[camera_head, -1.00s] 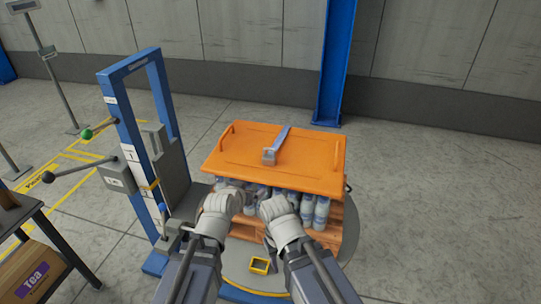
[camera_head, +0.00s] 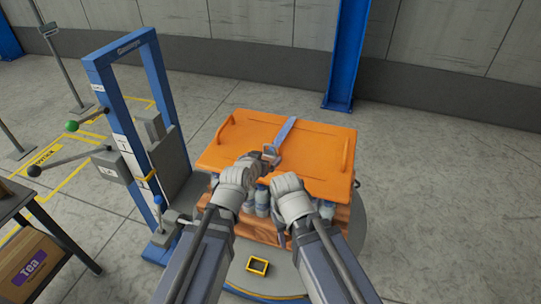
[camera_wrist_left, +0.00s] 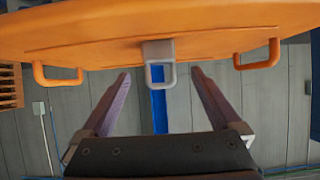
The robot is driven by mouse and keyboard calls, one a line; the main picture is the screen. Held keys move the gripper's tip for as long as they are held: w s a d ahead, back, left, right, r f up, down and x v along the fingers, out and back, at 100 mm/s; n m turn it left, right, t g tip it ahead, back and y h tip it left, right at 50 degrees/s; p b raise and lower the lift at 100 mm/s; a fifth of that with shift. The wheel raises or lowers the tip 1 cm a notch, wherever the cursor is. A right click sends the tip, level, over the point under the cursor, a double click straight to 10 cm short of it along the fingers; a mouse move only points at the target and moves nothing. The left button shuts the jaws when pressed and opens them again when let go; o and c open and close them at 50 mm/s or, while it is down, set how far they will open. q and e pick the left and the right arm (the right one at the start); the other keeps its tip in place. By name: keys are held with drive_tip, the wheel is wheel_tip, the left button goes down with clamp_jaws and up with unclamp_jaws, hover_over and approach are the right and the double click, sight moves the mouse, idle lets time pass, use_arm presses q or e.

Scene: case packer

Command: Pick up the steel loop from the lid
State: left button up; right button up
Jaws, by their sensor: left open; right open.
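The steel loop (camera_head: 270,154) is a small grey ring on a grey block, at the end of a blue-grey strap on the orange lid (camera_head: 315,155). My left gripper (camera_head: 255,165) is open at the lid's near side, close to the loop. In the left wrist view the loop (camera_wrist_left: 160,75) shows between the two spread fingertips, beside the lid (camera_wrist_left: 90,32); neither finger seems to touch it. My right gripper (camera_head: 287,183) is open and empty, lower, in front of the lid's near edge; its fingers are mostly hidden by the wrist.
Bottles (camera_head: 262,200) stand under the lid on an orange-brown pallet (camera_head: 335,235), on a round grey turntable. A small yellow frame (camera_head: 257,266) lies on the turntable. A blue post (camera_head: 115,115) with levers stands at left. A tea box (camera_head: 32,265) is at lower left.

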sight(269, 155)
use_arm(q)
drive_tip(key=shift+x, duration=0.95)
drive_tip(key=b+x, duration=0.3)
drive_tip(key=x, duration=0.2)
drive_tip(key=shift+f, duration=0.25)
drive_tip(key=shift+s+r, duration=0.1)
drive_tip(key=shift+c, duration=0.6)
clamp_jaws()
wheel_tip(269, 155, up, 10)
drive_tip(key=p, duration=1)
